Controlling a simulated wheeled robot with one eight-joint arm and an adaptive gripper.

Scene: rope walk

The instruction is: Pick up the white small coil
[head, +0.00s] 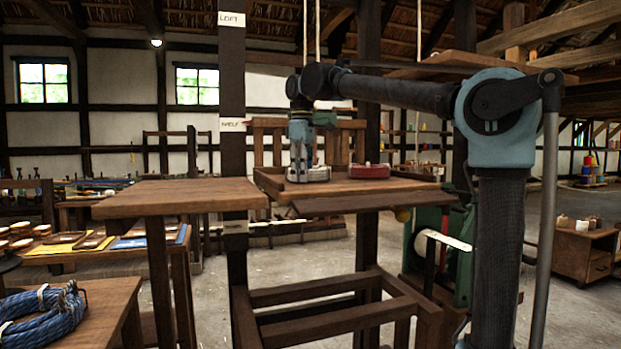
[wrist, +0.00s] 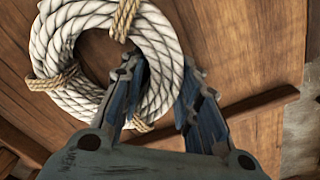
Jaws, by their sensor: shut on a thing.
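The white small coil (wrist: 62,42) is a ring of white rope tied with tan bindings. In the wrist view it lies at the upper left over brown boards. My gripper (wrist: 160,85) has one finger inside the ring and the other outside, shut on the right side of the rope. In the head view the white coil (head: 308,175) is at the wooden shelf tray, under my gripper (head: 303,168), which points straight down. I cannot tell whether the coil touches the boards.
A red coil (head: 369,171) lies just right of the white one on the same tray (head: 345,187). A bare wooden table top (head: 180,195) stands to the left. A blue rope coil (head: 45,315) lies on a bench at the lower left. A dark post (head: 232,100) rises beside the tray.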

